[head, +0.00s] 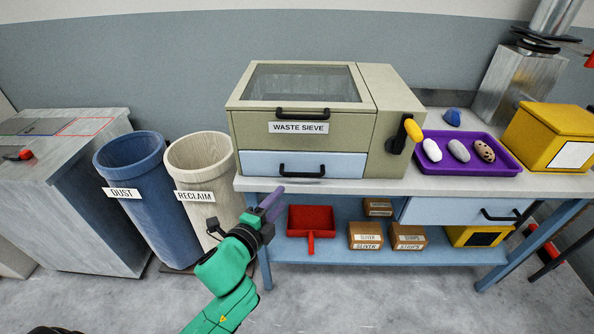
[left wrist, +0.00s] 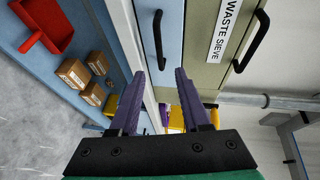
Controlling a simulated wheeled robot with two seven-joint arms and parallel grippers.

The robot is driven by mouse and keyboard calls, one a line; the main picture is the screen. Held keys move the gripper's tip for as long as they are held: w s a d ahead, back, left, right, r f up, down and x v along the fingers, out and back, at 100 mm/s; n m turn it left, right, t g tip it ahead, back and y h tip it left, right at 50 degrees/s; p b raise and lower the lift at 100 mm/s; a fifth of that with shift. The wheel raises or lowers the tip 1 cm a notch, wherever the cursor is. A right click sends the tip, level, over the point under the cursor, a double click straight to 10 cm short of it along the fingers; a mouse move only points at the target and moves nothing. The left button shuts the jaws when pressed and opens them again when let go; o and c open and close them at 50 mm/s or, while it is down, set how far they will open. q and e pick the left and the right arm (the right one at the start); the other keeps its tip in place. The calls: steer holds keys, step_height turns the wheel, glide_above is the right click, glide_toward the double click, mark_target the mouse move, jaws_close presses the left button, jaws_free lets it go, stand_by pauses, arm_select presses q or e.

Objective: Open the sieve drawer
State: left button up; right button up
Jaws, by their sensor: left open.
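The waste sieve (head: 250,128) is a beige box with a glazed lid on the bench. Its light blue sieve drawer (head: 258,165) sits low in the front and looks shut, with a black bar handle (head: 302,175). My left gripper (head: 274,201) is below and left of that handle, just under the bench edge, apart from it. In the left wrist view the purple fingers (left wrist: 160,74) are spread and empty. The drawer (left wrist: 175,45) and its handle (left wrist: 158,40) appear ahead of them, with the sign and lid handle farther right. My right gripper is not in view.
The bench top (head: 330,187) carries a purple tray (head: 465,168) and a yellow box (head: 550,138) at right. A lower shelf (head: 345,254) holds a red dustpan (head: 310,222) and small cartons. Reclaim (head: 205,160) and dust (head: 135,165) bins stand left.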

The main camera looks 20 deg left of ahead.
mark_target(300, 176)
arm_select(q)
steer(key=x, duration=1.4)
steer(key=shift+w+f+p, duration=0.2)
steer(key=shift+w+p, duration=0.1)
jaws_close()
steer(key=shift+s, duration=0.1)
stand_by(0.4)
